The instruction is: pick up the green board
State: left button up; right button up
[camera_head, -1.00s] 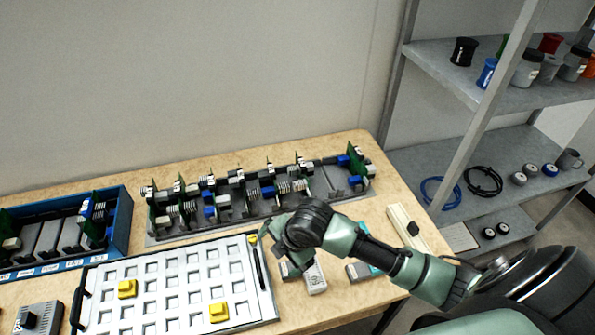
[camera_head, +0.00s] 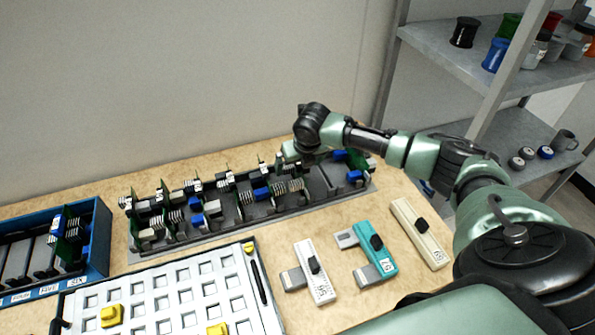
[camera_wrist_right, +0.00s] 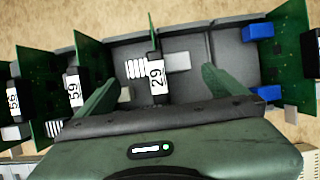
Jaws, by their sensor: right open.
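My right gripper (camera_head: 288,158) is over the right part of the grey rack (camera_head: 150,243), which holds a row of upright boards. In the right wrist view the open fingers (camera_wrist_right: 157,82) stand on either side of a board labelled 29 (camera_wrist_right: 156,72), seen nearly edge-on and apart from both fingers. Green boards show their faces left (camera_wrist_right: 95,62) and right (camera_wrist_right: 285,45) of it; labels 59 and 56 show on boards at the left. In the head view my gripper and wrist hide part of the rack's right end. My left gripper is not in view.
A blue rack (camera_head: 103,240) with green boards stands at the left. A white tray (camera_head: 245,290) with yellow pieces lies in front. Grey-white (camera_head: 315,270), teal (camera_head: 374,250) and cream (camera_head: 420,232) units lie on the table at right. Shelves (camera_head: 440,55) stand beyond.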

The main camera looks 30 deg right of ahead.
jog(key=shift+w+f, duration=0.3)
jog(key=shift+f, duration=0.35)
jog(key=shift+w+d+f, duration=0.1)
jog(key=shift+w+f, duration=0.1)
jog(key=shift+f, duration=0.3)
jog(key=c, duration=1.6)
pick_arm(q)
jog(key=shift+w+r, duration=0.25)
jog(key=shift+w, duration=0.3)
pick_arm(e)
jog(key=shift+r, duration=0.1)
jog(key=shift+r, duration=0.6)
pick_arm(q)
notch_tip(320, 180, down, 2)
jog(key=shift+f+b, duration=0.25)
jog(key=shift+b, duration=1)
pick_arm(e)
notch_tip(320, 180, up, 19)
jog(key=shift+f, duration=0.15)
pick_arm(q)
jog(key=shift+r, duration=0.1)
